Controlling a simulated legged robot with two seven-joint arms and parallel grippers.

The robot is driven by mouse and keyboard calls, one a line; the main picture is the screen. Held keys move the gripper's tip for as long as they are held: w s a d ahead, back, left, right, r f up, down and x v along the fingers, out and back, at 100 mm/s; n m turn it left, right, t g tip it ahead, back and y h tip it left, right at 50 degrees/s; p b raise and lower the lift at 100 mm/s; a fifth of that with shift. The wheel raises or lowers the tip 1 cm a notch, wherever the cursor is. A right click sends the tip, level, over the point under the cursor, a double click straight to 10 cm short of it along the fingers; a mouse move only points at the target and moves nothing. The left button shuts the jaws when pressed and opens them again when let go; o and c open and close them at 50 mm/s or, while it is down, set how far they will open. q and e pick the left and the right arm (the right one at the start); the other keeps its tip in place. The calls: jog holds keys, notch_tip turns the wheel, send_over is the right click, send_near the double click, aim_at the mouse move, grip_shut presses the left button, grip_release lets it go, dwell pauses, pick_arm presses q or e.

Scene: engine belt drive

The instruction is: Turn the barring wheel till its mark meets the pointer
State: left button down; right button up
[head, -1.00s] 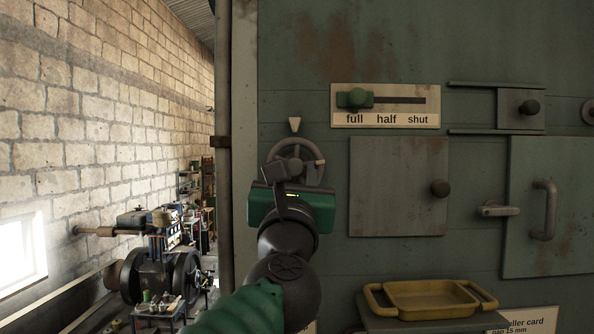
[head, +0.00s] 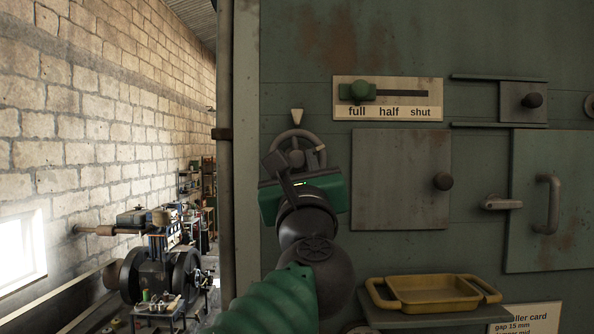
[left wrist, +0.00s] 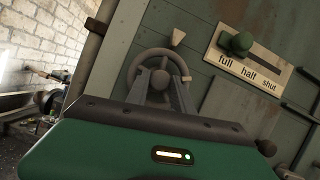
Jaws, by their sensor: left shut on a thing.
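The barring wheel (head: 296,133) is a dark spoked ring on the green wall, and it also shows in the left wrist view (left wrist: 136,63). A pale mark (head: 320,149) sits on its rim at the right, a little above hub height. The cream wedge pointer (head: 297,116) is fixed just above the wheel, so mark and pointer are well apart. My right gripper is out of view.
A slider (head: 358,92) stands at "full" on its label plate, up and right of the wheel. A square plate (head: 400,180) with a dark knob is right of my gripper. A yellow tray (head: 430,303) stands at the lower right. A vertical pipe (head: 224,200) runs along the left.

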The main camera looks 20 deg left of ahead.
pick_arm(q)
jog(key=n, duration=0.2)
jog(key=n+g+y, duration=0.1)
jog(key=n, duration=0.1)
jog(key=shift+w+d+y, duration=0.1)
jog(key=shift+d+y, duration=0.05)
jog(key=shift+y, duration=0.15)
jog(key=n+g+y, duration=0.1)
jog(key=n, duration=0.2)
jog(key=shift+d+r+n+g, duration=0.1)
jog(key=shift+n+g, duration=0.2)
jog(key=shift+n, duration=0.1)
jog(key=n+p, duration=0.1)
jog(key=n, duration=0.1)
jog(key=n+g+y+p, duration=0.1)
jog(key=n, duration=0.1)
jog(key=shift+r+g, duration=0.15)
jog(key=shift+g, duration=0.15)
jog(key=shift+d+n+g+p, duration=0.1)
jog(key=shift+n+g+p, duration=0.3)
jog(key=shift+n+p, duration=0.45)
jog(key=shift+n+g+p, duration=0.4)
jog(key=shift+n, duration=0.85)
